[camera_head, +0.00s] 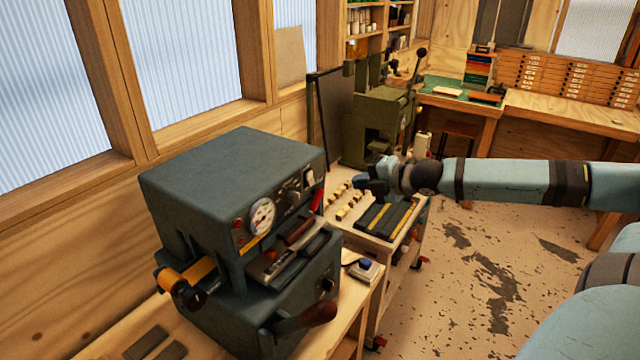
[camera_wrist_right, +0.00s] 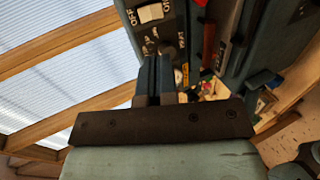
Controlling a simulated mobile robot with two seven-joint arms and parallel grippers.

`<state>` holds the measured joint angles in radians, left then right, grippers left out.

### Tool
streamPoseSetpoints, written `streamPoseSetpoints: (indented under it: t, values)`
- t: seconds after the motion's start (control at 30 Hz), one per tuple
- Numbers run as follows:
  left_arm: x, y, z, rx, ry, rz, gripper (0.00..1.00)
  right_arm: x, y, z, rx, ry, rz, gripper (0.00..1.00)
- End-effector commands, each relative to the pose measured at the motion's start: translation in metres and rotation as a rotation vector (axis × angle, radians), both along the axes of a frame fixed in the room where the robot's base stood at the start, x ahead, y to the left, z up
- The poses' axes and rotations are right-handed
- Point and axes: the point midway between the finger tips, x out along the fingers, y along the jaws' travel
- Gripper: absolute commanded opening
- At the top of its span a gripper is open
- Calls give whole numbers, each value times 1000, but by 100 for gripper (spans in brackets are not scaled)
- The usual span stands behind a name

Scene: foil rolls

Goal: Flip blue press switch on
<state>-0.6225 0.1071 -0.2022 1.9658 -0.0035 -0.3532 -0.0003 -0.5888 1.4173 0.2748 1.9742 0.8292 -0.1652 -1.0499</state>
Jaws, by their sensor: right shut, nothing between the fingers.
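The blue press (camera_head: 225,195) stands on a wooden bench at the left. A white rocker switch (camera_head: 309,177) sits high on its front panel, at the right. In the right wrist view the switch (camera_wrist_right: 150,12) is at the top edge, with an OFF label beside it; whether it is on or off I cannot tell. My right gripper (camera_head: 362,185) reaches in from the right, to the right of the press and apart from the switch in the head view. Its shut, empty fingers (camera_wrist_right: 155,65) point towards the panel just below the switch. My left gripper is out of view.
A gauge (camera_head: 262,216) and red-marked levers project from the press front. An orange foil roll (camera_head: 187,279) hangs at its left. A small box with a blue button (camera_head: 364,267) is on the bench. A cart with dark bars (camera_head: 385,218) stands behind; a green press (camera_head: 380,120) is farther back.

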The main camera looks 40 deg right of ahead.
Motion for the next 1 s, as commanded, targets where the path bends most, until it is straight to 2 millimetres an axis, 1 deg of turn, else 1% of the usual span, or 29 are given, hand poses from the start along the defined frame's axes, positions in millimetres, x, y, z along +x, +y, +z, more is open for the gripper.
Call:
streamPoseSetpoints:
  t: [0.17, 0.57, 0.87, 0.9, 1.0]
  values:
    - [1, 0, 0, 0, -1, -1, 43, 7, 2, 0, -2, -5, 1, 0]
    - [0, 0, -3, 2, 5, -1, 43, 20, 3, -7, 0, -3, -6, 0]
    - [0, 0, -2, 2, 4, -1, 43, 33, 10, -11, -1, -4, 2, 0]
    - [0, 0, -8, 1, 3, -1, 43, 36, 10, -16, 0, -4, -1, 0]
    - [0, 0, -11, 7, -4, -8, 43, 44, 12, -20, 0, -4, -3, 0]
